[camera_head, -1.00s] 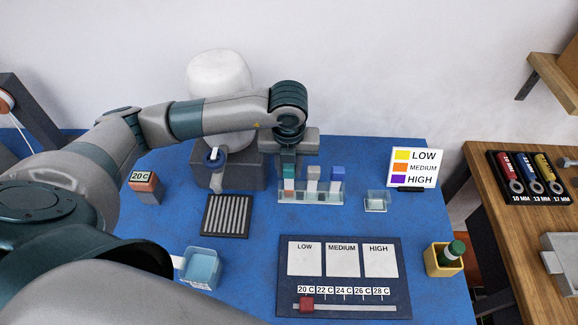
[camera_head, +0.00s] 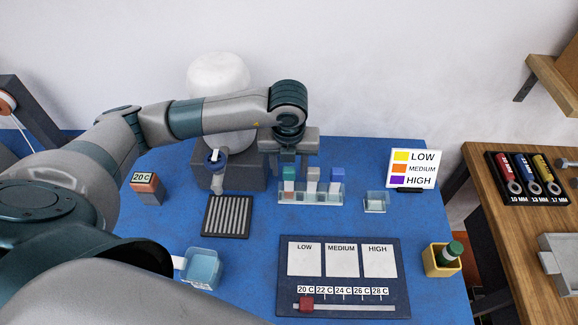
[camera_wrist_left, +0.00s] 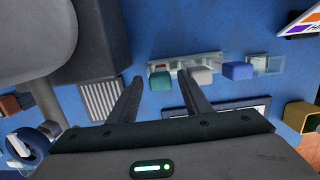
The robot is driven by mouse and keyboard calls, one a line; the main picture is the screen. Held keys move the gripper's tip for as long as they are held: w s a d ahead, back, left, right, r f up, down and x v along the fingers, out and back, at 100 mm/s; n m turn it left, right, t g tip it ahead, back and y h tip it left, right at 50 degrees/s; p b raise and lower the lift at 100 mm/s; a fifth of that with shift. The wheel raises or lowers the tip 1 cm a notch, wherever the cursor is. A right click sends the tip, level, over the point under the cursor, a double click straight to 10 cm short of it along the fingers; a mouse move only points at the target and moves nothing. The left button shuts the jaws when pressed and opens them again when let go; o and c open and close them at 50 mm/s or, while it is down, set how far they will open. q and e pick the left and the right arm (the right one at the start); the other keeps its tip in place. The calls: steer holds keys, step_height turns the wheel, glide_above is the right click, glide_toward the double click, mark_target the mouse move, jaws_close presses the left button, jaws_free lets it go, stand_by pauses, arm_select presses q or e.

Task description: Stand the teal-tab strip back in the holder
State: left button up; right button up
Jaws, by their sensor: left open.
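The teal-tab strip (camera_head: 289,174) stands upright in the clear holder (camera_head: 312,197), in its left part, with an orange patch low on it. Strips with a grey tab (camera_head: 313,174) and a blue tab (camera_head: 338,174) stand to its right. My left gripper (camera_head: 291,163) is open and empty, just above and behind the teal tab. In the left wrist view, the teal tab (camera_wrist_left: 160,80) shows between the spread fingers, apart from both. My right gripper is not in view.
A striped dark rack (camera_head: 227,216) lies left of the holder. A small clear dish (camera_head: 376,202) is to its right. A grey block with a white dome (camera_head: 219,75) stands behind. A board with LOW, MEDIUM and HIGH squares (camera_head: 343,296) lies in front.

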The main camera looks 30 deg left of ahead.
arm_select(q)
step_height(320, 180, up, 16)
steer(key=s+p, duration=0.2)
steer(key=p, duration=0.5)
steer(key=shift+d+p, duration=0.4)
steer(key=shift+d, duration=0.05)
stand_by(0.7)
